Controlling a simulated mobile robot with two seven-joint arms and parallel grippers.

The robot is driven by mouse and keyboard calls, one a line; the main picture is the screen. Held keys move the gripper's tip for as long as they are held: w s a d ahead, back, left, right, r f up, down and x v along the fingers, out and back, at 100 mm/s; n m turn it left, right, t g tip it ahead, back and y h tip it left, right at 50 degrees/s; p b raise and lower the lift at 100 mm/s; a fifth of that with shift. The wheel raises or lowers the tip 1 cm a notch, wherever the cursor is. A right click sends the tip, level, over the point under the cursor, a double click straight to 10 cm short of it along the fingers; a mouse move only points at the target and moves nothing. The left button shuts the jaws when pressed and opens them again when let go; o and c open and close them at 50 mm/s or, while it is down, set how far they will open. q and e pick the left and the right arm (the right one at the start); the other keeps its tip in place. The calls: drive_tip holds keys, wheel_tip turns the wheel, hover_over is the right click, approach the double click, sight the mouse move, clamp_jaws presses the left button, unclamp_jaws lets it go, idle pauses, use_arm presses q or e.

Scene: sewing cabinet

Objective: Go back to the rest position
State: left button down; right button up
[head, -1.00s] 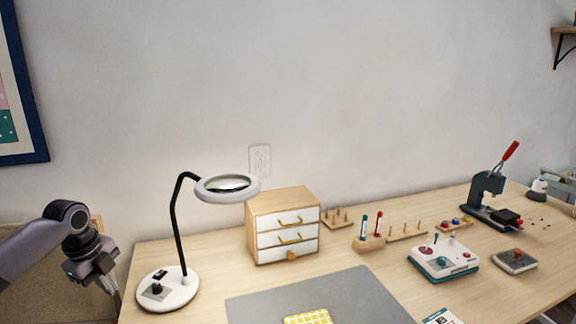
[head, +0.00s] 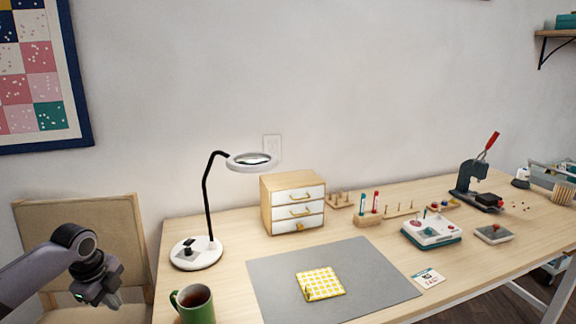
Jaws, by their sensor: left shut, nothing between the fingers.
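My left gripper (head: 106,297) is at the lower left in the head view, pointing down, left of the table and in front of the chair. It is shut and empty, and its fingertips are small and hard to make out. It touches nothing that I can see. My right gripper is not in view.
A wooden table (head: 400,290) spans the view. A green mug (head: 196,306) and a magnifier lamp (head: 196,255) stand at its left edge, nearest my left arm. A chair (head: 85,225) is behind my arm. A small drawer cabinet (head: 292,203) and grey mat (head: 270,285) are farther right.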

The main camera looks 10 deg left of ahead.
use_arm(q)
drive_tip(key=s+d+f+n+t, duration=0.3)
drive_tip(key=s+f, duration=0.3)
drive_tip(key=f, duration=0.1)
drive_tip(key=s+d+f+n+t, duration=0.2)
drive_tip(key=s+d+f+n, duration=0.1)
drive_tip(key=s+f, duration=0.4)
drive_tip(key=s+d+n+t+h, duration=0.1)
drive_tip(key=s+d+h, duration=0.1)
drive_tip(key=s+d, duration=0.4)
drive_tip(key=s+d+n+t+p, duration=0.1)
drive_tip(key=s+d+n+p, duration=0.1)
drive_tip(key=d+n, duration=0.7)
drive_tip(key=d, duration=0.7)
drive_tip(key=shift+s+t+h, duration=0.25)
drive_tip(key=shift+t+h, duration=0.05)
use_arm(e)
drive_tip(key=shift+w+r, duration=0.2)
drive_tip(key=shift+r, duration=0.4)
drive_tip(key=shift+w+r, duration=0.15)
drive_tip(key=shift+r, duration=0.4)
use_arm(q)
drive_tip(key=shift+a, duration=0.1)
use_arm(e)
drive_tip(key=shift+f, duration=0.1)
